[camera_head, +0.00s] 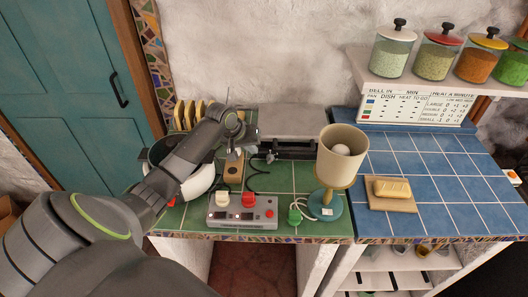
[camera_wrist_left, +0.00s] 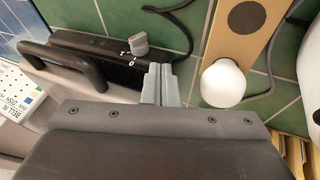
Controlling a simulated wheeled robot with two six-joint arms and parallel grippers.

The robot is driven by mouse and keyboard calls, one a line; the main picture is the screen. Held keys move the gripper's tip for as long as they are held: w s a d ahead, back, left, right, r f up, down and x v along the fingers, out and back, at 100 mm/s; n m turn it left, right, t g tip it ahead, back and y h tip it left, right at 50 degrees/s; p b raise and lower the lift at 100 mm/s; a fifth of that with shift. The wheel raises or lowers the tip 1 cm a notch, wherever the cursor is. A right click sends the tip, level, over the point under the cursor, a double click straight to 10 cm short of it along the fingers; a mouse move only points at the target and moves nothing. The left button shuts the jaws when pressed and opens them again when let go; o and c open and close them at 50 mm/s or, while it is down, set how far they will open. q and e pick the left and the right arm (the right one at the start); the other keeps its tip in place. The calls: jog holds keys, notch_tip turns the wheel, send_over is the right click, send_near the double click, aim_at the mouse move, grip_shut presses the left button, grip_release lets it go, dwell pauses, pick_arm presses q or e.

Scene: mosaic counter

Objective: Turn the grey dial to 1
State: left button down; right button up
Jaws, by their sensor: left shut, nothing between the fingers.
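The grey dial (camera_wrist_left: 139,44) sits on the black front panel (camera_wrist_left: 115,70) of a grey-topped appliance, with small white marks beside it. Which mark the dial points to is hard to tell. In the head view the dial (camera_head: 270,157) is tiny, at the left end of the panel. My left gripper (camera_head: 233,156) is shut and empty, a little left of the dial over the green tiles. In the left wrist view its fingertips (camera_wrist_left: 166,72) are close to the dial, with a small visible gap. My right gripper is not in view.
The appliance has a black handle (camera_wrist_left: 72,60). A wooden block with a white bulb (camera_wrist_left: 223,83) stands close to the fingers. A control box (camera_head: 242,212), a lamp (camera_head: 342,155) and a white pot (camera_head: 200,180) crowd the green counter. The blue counter (camera_head: 430,170) is mostly clear.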

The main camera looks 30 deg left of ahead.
aim_at(268, 158)
pick_arm(q)
jog(key=shift+w+d+f+p, duration=0.6)
jog(key=shift+w+d+f, duration=0.25)
jog(key=shift+d+f, duration=0.25)
jog(key=shift+w+d+f, duration=0.35)
jog(key=shift+d+f, duration=0.05)
jog(key=shift+d, duration=0.15)
